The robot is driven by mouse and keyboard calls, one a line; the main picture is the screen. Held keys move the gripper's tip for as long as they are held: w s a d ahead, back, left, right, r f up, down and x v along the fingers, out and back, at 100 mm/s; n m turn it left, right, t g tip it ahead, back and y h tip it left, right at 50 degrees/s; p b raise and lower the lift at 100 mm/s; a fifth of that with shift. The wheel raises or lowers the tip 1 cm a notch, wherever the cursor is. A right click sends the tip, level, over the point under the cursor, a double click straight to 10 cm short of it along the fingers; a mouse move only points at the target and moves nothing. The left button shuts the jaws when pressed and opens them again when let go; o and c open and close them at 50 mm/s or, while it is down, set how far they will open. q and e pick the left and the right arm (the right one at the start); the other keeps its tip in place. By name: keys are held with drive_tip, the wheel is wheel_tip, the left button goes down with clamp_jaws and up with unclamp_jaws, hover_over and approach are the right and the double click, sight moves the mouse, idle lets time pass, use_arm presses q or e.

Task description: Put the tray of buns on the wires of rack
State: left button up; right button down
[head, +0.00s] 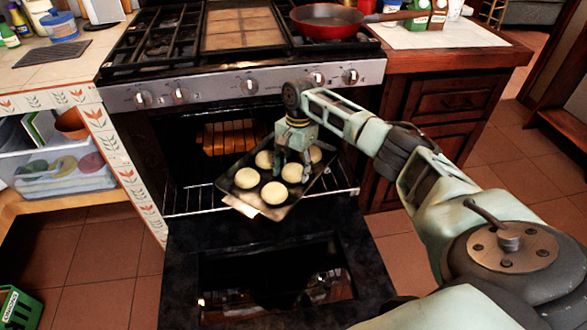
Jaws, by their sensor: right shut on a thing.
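A dark tray (291,198) bearing several pale round buns (274,193) is at the mouth of the open oven. The wire rack (190,201) sticks out of the oven, and its wires show on both sides of the tray. The tray is over the rack; I cannot tell whether it rests fully on the wires. My right gripper (293,172) reaches down among the buns from above and is shut on the tray, though its fingertips are partly hidden. A light flat piece (241,207) shows at the tray's front edge. My left gripper is not in view.
The oven door (180,262) hangs open below the rack. A red pan (326,22) stands on the stove top, with knobs along the front panel. Drawers (450,100) stand to the right. A shelf with a plastic bin (65,172) is at left, and a green crate (17,308) is on the floor.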

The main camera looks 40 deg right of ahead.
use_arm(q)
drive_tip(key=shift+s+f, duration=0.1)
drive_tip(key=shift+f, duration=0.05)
use_arm(e)
drive_tip(key=c, duration=0.7)
unclamp_jaws()
drive_tip(key=shift+r, duration=0.2)
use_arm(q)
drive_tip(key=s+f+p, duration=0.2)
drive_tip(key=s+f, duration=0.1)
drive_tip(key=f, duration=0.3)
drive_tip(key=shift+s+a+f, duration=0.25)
use_arm(e)
wheel_tip(320, 180, up, 12)
drive_tip(key=d, duration=0.1)
drive_tip(key=shift+w+d+f, duration=0.2)
